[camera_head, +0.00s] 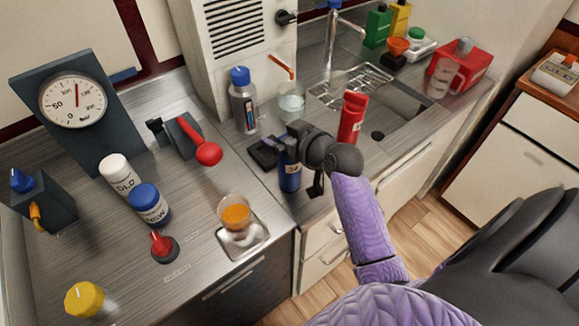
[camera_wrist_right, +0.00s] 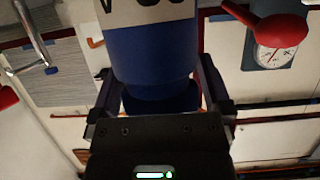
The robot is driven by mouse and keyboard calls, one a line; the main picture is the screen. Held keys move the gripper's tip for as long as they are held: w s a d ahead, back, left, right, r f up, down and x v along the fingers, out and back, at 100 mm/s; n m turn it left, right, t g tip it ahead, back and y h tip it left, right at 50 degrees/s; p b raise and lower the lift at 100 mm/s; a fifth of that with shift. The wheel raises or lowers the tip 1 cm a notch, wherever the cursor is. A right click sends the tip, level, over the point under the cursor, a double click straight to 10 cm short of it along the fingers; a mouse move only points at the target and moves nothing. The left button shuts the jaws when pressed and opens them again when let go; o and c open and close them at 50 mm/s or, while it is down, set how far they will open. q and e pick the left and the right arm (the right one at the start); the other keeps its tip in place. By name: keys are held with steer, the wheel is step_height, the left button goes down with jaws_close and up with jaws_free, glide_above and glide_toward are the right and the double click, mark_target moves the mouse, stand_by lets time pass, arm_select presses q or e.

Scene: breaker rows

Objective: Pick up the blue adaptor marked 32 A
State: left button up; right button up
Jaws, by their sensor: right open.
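A blue cylinder, the adaptor (camera_head: 290,177), stands near the front edge of the counter by the sink, with a pale label band near its top. The label's characters are too small or cut off to read fully. In the right wrist view the blue adaptor (camera_wrist_right: 150,60) fills the space between the fingers. My right gripper (camera_head: 280,148) is at the adaptor's upper part, its fingers on either side of it. It also shows in the right wrist view (camera_wrist_right: 160,95), with the jaws open around the adaptor. My left gripper is not in view.
A red canister (camera_head: 352,117) stands close behind my right wrist. A blue-capped bottle (camera_head: 242,100) and a clear glass (camera_head: 291,100) stand behind the gripper. A cup of orange liquid (camera_head: 236,215) sits on a metal tray (camera_head: 243,246) to the left. A red-knobbed lever (camera_head: 208,153) stands nearby.

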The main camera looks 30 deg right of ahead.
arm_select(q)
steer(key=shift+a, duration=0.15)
arm_select(e)
steer(key=c, duration=0.4)
jaws_close()
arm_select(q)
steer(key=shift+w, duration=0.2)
